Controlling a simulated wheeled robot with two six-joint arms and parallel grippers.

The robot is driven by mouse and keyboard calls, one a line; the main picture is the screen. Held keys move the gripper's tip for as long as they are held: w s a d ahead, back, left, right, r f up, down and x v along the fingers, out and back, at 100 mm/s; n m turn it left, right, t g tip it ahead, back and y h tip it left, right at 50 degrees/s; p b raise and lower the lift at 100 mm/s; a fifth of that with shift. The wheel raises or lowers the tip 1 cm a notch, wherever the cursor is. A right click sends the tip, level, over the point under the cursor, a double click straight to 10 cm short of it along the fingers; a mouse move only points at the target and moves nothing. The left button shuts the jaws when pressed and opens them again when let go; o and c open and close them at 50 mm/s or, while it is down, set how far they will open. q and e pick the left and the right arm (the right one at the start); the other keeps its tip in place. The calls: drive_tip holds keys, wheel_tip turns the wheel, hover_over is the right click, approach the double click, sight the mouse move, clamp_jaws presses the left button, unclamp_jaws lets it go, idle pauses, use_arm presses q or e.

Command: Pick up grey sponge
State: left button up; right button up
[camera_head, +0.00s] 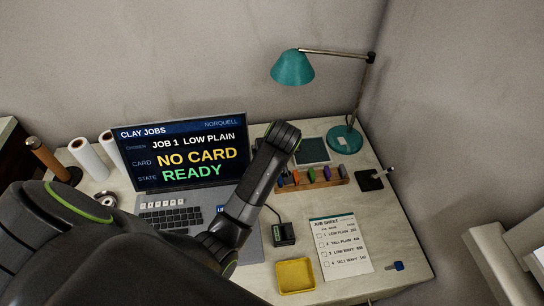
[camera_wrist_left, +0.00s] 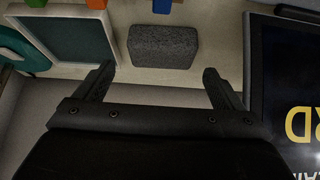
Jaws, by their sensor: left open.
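The grey sponge (camera_wrist_left: 163,47) is a dark, rough-textured block lying on the pale desk in the left wrist view. It lies just beyond the fingertips of my left gripper (camera_wrist_left: 158,78), roughly centred between them. The gripper is open and empty, with a finger on each side of the gap, apart from the sponge. In the head view my left arm reaches over the desk beside the laptop, and it hides the fingers. I cannot make out the sponge there. My right gripper is not in view.
A laptop (camera_head: 190,150) stands left of the arm. A teal-topped tray (camera_head: 312,150), a rack with coloured pieces (camera_head: 313,178) and a teal lamp (camera_head: 293,68) are close on the right. A yellow tray (camera_head: 295,276) and a job sheet (camera_head: 341,243) lie at the front.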

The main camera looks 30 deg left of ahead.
use_arm(q)
drive_tip(key=shift+x, duration=2.9)
drive_tip(key=shift+s+a, duration=0.1)
drive_tip(key=c, duration=0.8)
